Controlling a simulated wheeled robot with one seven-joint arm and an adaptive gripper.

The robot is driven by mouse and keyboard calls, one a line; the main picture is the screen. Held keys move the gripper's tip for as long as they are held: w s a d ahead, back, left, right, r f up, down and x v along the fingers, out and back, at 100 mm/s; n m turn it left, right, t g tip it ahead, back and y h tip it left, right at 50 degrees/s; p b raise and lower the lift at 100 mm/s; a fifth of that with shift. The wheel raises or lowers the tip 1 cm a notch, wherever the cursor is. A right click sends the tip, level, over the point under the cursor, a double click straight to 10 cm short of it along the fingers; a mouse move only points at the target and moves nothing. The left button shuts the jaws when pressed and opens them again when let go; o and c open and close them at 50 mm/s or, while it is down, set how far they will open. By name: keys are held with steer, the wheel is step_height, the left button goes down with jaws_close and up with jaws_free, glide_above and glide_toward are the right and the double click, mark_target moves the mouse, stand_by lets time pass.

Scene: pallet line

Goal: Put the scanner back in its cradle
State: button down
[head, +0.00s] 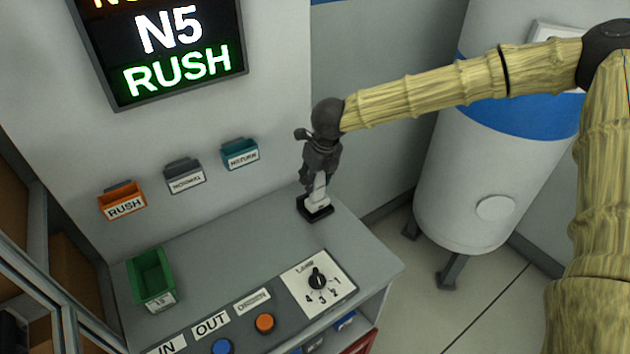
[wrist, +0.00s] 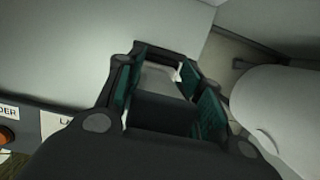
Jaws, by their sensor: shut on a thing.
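The scanner (head: 319,188) is a pale grey upright piece, standing in or just over the black cradle (head: 317,213) near the far right corner of the grey counter. My gripper (head: 319,176) points down from above and is shut on the scanner. In the wrist view, the scanner's light top (wrist: 160,80) shows between the dark green finger pads of my gripper (wrist: 170,92). The scanner's lower end meets the cradle in the head view; I cannot tell if it is fully seated.
Wall bins marked RUSH (head: 122,203), NORMAL (head: 185,178) and RETURN (head: 240,155) hang behind the counter. A green bin (head: 151,279) stands at the left. A lamp dial (head: 317,279) and buttons line the front. A white tank (head: 480,170) stands to the right.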

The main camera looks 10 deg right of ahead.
steer(key=shift+f+p, duration=0.35)
steer(key=shift+f, duration=0.75)
steer(key=shift+f, duration=0.1)
steer(key=c, duration=0.9)
jaws_free()
steer(key=shift+c, duration=0.2)
steer(key=b+v, duration=0.2)
steer(key=v, duration=1)
steer(key=shift+b, duration=0.4)
